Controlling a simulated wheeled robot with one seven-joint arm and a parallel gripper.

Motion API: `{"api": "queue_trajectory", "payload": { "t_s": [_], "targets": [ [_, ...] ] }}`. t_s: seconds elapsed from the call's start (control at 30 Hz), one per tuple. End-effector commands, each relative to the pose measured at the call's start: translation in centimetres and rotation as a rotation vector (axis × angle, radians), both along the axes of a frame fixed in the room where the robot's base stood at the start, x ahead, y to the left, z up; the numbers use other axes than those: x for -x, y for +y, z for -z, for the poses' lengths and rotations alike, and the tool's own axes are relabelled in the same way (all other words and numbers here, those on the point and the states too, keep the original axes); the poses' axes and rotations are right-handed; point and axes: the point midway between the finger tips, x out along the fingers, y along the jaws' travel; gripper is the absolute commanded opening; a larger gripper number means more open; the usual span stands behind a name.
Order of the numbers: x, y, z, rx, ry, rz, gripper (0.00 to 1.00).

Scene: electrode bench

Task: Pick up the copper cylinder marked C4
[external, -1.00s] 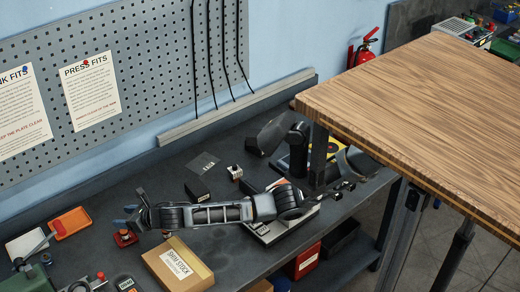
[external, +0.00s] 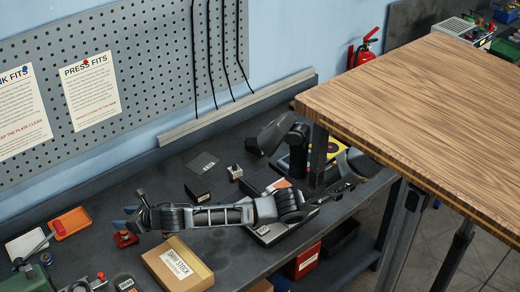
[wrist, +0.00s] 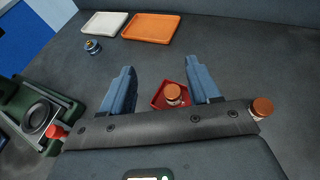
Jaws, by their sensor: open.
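A short copper-topped cylinder (wrist: 173,92) sits in a small red tray (wrist: 158,97), which shows between my gripper's fingers in the wrist view. A second copper-topped cylinder (wrist: 262,107) shows to the right, partly behind the edge of my gripper's body. No mark can be read on either, so I cannot tell which is C4. My gripper (wrist: 161,70) is open and empty, with its blue fingers spread to the left and right of the red tray. In the external view, the red tray (external: 125,239) lies just below the blue fingertips.
An orange tray (wrist: 150,27) and a white tray (wrist: 103,24) lie beyond the fingers, with a small blue-based part (wrist: 92,46) near them. A green device (wrist: 38,110) stands at left. A cardboard box (external: 165,274) marked shim stock stands close to my arm.

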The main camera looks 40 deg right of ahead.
Motion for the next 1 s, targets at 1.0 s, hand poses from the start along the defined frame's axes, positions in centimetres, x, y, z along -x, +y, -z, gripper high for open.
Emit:
{"api": "queue_trajectory", "payload": {
  "t_s": [1.0],
  "targets": [
    [2.5,-15.4,6.1,0.023,-0.001,0.277,0.61]
  ]
}}
